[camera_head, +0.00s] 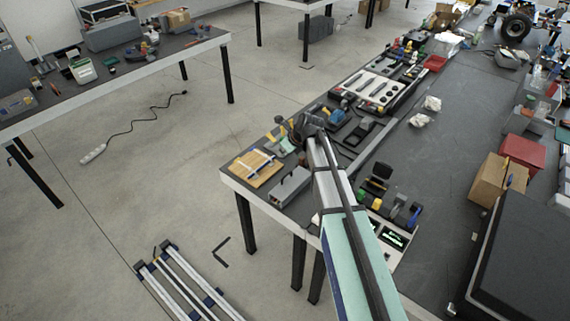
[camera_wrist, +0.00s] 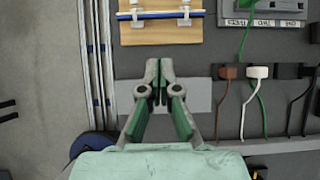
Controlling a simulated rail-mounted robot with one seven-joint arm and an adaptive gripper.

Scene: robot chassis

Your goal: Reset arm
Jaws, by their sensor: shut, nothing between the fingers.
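My gripper (camera_wrist: 160,68) shows in the wrist view with its two fingers together and nothing between them. It is over a plain grey block (camera_wrist: 185,100), beside a wooden board (camera_wrist: 160,32) that carries a blue rod in metal clips. In the head view my arm reaches from the bottom up over the workbench (camera_head: 452,150). Its far end is above the bench's left part, near the wooden board (camera_head: 256,169) and the grey block (camera_head: 289,186). The arm hides part of the bench in the head view, and I cannot make out the fingers there.
A tool tray (camera_head: 375,90), a cardboard box (camera_head: 495,180) and a large black case (camera_head: 525,265) are on the bench. Metal rails (camera_head: 185,285) and a power strip (camera_head: 93,153) lie on the otherwise open floor.

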